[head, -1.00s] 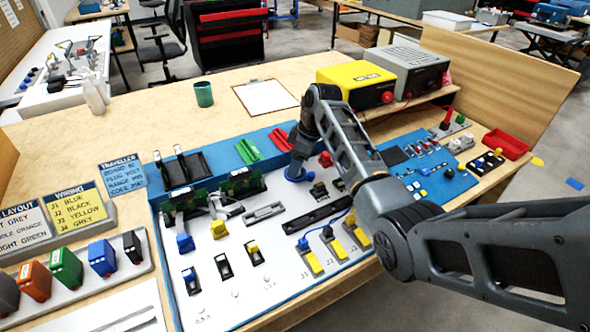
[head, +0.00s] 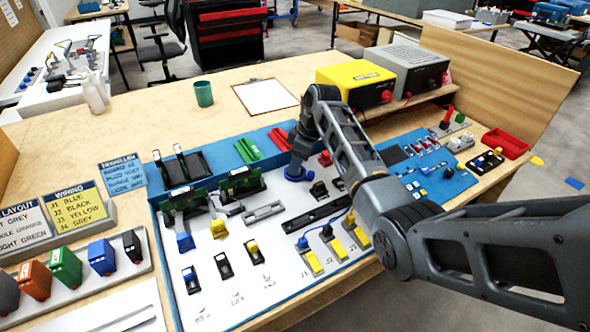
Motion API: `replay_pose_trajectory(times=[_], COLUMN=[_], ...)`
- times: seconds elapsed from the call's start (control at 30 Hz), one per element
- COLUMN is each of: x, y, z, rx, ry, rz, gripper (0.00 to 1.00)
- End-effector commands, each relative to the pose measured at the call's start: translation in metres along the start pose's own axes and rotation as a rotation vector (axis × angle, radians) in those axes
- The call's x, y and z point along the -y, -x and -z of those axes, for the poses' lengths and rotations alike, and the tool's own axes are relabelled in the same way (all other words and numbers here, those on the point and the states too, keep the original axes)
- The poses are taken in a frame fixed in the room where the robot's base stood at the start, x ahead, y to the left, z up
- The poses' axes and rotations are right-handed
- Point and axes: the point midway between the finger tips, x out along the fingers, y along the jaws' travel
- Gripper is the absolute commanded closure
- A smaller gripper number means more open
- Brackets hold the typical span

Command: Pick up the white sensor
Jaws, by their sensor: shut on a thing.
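My arm reaches in from the right, bends over the workbench and points down at the middle of the white and blue panel (head: 262,275). My gripper (head: 297,168) is at its lower end, low over the panel's back part and seen only in part. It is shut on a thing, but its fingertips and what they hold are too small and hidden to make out. A blue round piece (head: 298,178) shows right at the gripper's lower end. I cannot clearly pick out the white sensor; it may be hidden by the gripper or the arm.
Upright green circuit boards (head: 243,183) stand left of my gripper. A green bin (head: 249,150) and a yellow box (head: 356,82) are behind. Yellow switches (head: 335,249) stand in front, near my forearm. Coloured blocks (head: 65,266) line the left. Bare wood lies around the clipboard (head: 266,96).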

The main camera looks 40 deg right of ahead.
Motion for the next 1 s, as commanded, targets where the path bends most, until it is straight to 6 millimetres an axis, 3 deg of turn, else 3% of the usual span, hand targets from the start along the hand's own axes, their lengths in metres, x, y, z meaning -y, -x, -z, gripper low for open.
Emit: replay_pose_trajectory(times=[0.37, 0.57, 1.0], x=[-0.001, -0.002, -0.047], y=[0.009, 0.038, 0.113], z=[0.003, 0.013, -0.047], rx=[-0.002, -0.004, -0.002], ry=[0.001, 0.002, -0.003], rz=[-0.002, -0.005, -0.004], gripper=[1.00, 1.00, 1.00])
